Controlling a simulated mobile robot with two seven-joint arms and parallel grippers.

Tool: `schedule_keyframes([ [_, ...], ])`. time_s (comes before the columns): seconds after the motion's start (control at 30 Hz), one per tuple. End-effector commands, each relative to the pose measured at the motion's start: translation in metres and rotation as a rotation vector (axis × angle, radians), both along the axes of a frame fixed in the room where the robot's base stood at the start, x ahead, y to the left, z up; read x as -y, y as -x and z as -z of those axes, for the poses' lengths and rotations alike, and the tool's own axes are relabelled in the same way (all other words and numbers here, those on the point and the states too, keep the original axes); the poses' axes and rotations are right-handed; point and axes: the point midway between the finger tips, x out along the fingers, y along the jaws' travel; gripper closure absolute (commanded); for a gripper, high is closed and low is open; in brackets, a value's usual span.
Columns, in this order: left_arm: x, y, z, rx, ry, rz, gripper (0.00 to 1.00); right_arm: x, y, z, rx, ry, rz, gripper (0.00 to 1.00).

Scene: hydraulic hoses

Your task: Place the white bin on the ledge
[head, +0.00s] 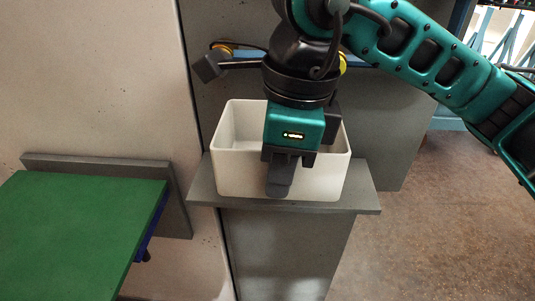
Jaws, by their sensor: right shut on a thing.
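The white bin (236,172) is upright at the centre of the head view, open at the top. It is at the grey ledge (359,190), over its top surface. I cannot tell whether its base fully rests there. My right gripper (281,176) comes down from above and is shut on the bin's near wall, with one dark finger outside it. The other finger is hidden. The gripper body hides part of the bin's inside. My left gripper is not in view.
A green-topped table (75,225) stands at the left with a grey board behind it. A grey cabinet panel (385,125) rises behind the ledge. Open brown floor (445,220) lies to the right.

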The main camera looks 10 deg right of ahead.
Motion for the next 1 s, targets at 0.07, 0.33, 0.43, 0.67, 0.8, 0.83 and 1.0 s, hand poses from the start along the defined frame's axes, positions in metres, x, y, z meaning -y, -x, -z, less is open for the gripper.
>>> schedule_keyframes([
  [0.07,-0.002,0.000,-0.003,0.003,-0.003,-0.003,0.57,0.005,-0.019,-0.001,-0.002,-0.001,0.007,1.00],
  [0.33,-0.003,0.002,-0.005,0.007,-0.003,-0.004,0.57,0.015,-0.051,0.016,-0.004,0.001,-0.003,1.00],
  [0.43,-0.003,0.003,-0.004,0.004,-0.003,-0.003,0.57,0.015,-0.051,0.026,-0.001,0.001,-0.003,1.00],
  [0.67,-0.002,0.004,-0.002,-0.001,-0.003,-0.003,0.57,0.015,-0.050,0.043,-0.002,0.001,-0.003,1.00],
  [0.8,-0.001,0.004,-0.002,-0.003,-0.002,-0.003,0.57,0.015,-0.050,0.065,-0.002,0.001,-0.002,1.00],
  [0.83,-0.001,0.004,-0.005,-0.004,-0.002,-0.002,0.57,0.015,-0.052,0.066,-0.002,0.000,0.000,1.00],
  [1.0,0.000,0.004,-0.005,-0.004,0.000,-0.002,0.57,0.015,-0.055,0.070,0.002,-0.002,-0.004,1.00],
])
